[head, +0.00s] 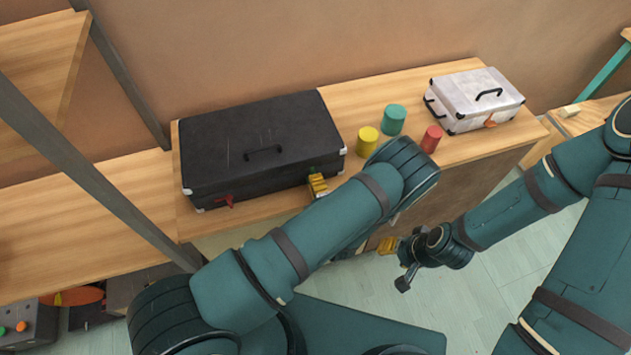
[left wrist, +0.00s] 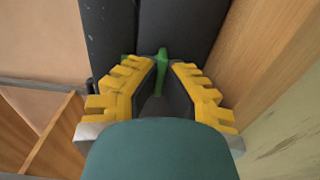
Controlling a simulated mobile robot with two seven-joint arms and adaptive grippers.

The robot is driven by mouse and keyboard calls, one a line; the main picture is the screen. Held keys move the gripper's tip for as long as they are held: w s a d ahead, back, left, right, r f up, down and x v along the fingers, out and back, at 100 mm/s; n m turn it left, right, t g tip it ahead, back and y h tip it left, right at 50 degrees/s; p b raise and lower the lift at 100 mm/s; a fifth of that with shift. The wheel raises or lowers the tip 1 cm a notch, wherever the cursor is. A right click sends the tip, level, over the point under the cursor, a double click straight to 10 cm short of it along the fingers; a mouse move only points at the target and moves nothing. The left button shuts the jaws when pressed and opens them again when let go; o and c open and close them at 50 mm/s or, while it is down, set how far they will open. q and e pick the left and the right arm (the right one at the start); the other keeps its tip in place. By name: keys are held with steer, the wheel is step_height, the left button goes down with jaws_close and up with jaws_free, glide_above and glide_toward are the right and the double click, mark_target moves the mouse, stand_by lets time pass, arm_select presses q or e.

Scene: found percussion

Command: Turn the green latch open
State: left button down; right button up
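The green latch (left wrist: 161,56) is on the front of the black case (head: 225,140), which lies closed on the wooden shelf. In the left wrist view the latch sits at the fingertips of my left gripper (left wrist: 163,68), with its stem running between the two yellow fingers. A gap shows between the fingertips, and I see no clear grip on the latch. In the head view my left gripper (head: 318,184) is at the right part of the case front and mostly covers the latch. My right gripper (head: 391,246) hangs in front of the shelf, away from the case; its opening is unclear.
A red latch (head: 226,200) is on the left of the case front. Yellow (head: 367,141), teal (head: 392,119) and red (head: 431,138) cylinders stand right of the case. A white case (head: 475,97) stands farther right. A grey post (head: 90,170) rises at the left.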

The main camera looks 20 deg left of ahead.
arm_select(q)
steer(key=n, duration=0.4)
steer(key=shift+n, duration=0.3)
steer(key=n, duration=0.4)
steer(key=shift+w+n+b, duration=0.1)
steer(key=shift+n+b, duration=0.2)
steer(key=shift+b, duration=0.05)
steer(key=n, duration=0.4)
steer(key=shift+n, duration=2.4)
steer(key=c, duration=1.1)
jaws_free()
